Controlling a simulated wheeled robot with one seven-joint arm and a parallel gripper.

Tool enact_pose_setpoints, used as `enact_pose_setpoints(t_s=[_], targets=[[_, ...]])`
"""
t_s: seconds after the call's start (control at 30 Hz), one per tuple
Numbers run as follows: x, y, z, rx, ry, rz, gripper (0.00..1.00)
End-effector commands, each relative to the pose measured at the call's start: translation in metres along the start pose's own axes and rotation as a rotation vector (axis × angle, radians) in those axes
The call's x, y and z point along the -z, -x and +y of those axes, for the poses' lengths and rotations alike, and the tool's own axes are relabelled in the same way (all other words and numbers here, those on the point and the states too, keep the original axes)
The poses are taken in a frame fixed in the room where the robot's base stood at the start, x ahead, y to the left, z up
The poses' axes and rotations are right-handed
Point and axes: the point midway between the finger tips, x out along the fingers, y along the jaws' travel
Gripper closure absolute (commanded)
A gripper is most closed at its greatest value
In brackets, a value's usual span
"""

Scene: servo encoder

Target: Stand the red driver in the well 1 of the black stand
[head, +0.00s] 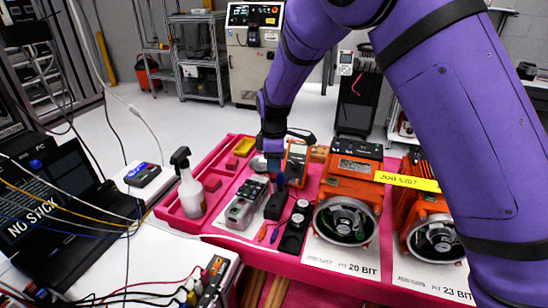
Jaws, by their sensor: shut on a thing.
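My gripper (275,163) hangs at the end of my purple arm, pointing down over the pink bench. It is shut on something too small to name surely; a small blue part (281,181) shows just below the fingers. A black block (275,206), which looks like the black stand, is right under it. I cannot make out its wells or whether the blue part touches it. A small red-orange handle (263,232), possibly the red driver, lies on the bench in front of the block, beside a blue-purple one (274,236).
Left of the block are a grey metal device (246,204) and a white spray bottle (189,186) in a pink tray. A black part (293,236) lies at right. Two orange machines (346,195) (430,210) stand further right. An orange meter (297,160) is behind my gripper.

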Motion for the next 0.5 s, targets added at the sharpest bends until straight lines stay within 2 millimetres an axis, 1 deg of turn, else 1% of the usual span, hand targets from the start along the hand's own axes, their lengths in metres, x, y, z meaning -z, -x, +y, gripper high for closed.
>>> enact_pose_setpoints(t_s=[0.5], targets=[[-0.001,-0.032,0.0,0.001,0.0,-0.002,1.0]])
